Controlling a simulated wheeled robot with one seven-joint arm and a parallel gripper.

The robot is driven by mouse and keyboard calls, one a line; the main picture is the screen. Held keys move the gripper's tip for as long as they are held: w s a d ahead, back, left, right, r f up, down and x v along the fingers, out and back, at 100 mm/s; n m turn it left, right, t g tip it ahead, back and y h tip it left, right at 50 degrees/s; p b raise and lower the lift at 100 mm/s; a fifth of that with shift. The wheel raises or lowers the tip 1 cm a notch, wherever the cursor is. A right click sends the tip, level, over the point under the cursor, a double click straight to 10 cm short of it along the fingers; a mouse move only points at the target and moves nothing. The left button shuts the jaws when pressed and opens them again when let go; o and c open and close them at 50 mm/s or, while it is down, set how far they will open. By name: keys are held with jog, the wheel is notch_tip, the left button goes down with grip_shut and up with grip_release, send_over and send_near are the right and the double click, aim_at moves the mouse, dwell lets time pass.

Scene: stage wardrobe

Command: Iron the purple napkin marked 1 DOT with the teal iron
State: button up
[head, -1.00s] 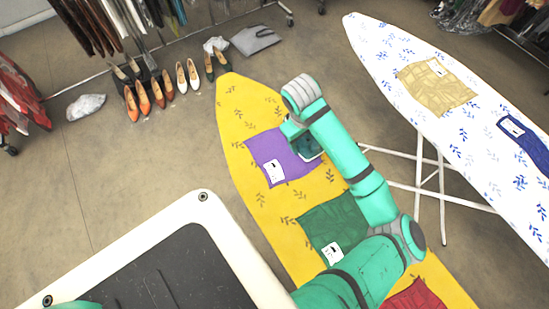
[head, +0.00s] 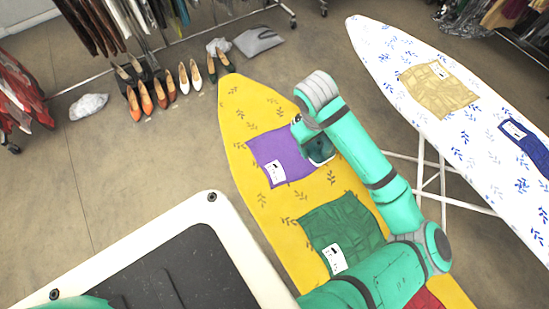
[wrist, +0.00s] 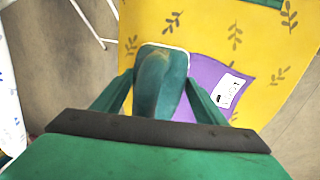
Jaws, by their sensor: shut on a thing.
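The purple napkin (head: 282,157) lies on the yellow ironing board (head: 262,213) near its narrow end, with a white label on it. In the wrist view the napkin (wrist: 205,72) shows to the right of the iron, its label marks too small to read surely. The teal iron (head: 320,152) is at the napkin's right edge and overlaps it. My gripper (wrist: 160,90) is shut on the iron's handle; the iron (wrist: 178,62) shows between the two fingers. My arm partly hides the iron in the head view. I cannot tell whether its sole touches the cloth.
A green napkin (head: 340,228) and a red napkin (head: 424,300) lie farther down the yellow board. A white patterned board (head: 400,50) at the right bears a tan napkin (head: 438,86) and a blue napkin (head: 528,142). Shoes (head: 160,90) stand on the floor.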

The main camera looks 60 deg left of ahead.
jog(key=shift+r, duration=2.45)
jog(key=shift+w, duration=0.1)
